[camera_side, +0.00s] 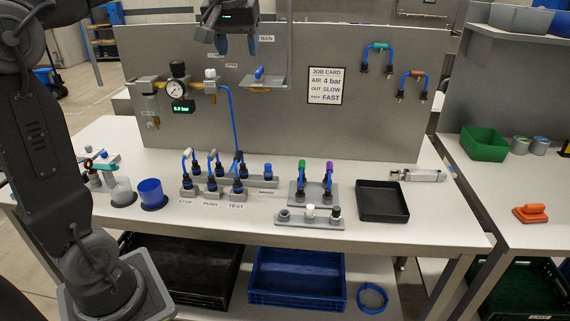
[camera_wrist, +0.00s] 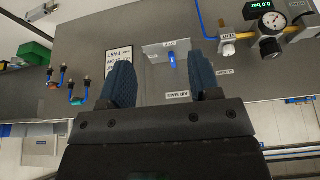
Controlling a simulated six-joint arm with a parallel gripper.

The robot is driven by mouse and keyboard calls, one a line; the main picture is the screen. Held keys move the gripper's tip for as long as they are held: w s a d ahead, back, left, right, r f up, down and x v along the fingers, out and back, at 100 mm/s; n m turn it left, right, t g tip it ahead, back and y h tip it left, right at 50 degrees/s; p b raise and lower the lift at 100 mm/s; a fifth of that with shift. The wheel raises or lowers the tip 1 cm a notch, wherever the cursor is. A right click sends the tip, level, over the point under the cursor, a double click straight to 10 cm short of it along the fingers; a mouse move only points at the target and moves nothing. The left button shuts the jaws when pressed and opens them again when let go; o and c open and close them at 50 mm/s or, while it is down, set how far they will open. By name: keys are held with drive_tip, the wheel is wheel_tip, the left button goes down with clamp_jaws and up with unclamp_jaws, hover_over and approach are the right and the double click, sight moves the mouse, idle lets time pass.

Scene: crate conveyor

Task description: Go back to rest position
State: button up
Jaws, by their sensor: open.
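My gripper (camera_side: 236,44) is at the top of the side view, in front of the upright grey panel and high above the table. In the wrist view my gripper (camera_wrist: 166,84) shows two blue ribbed fingers spread apart with nothing between them. A small shelf (camera_wrist: 166,50) with a blue lever or valve shows on the panel beyond the fingers. The same shelf (camera_side: 270,82) is below and to the right of my gripper in the side view. The fingertips appear clear of the panel, though the exact gap cannot be told.
A pressure gauge (camera_side: 176,88) with fittings is on the panel's left. Fittings with blue hoses (camera_side: 212,180), a black tray (camera_side: 382,200) and a blue cup (camera_side: 151,192) stand on the table. A job card (camera_side: 325,86) hangs on the panel. A green bin (camera_side: 484,144) sits at right.

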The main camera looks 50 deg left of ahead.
drive_tip(key=s+d+f+m+t+h, duration=0.2)
drive_tip(key=s+d+f+m, duration=0.6)
drive_tip(key=s+d+f, duration=0.7)
wheel_tip(320, 180, down, 2)
drive_tip(key=s+h, duration=0.1)
drive_tip(key=s, duration=0.1)
drive_tip(key=shift+s+d+m, duration=0.15)
drive_tip(key=shift+s+m, duration=0.15)
drive_tip(key=shift+s, duration=0.1)
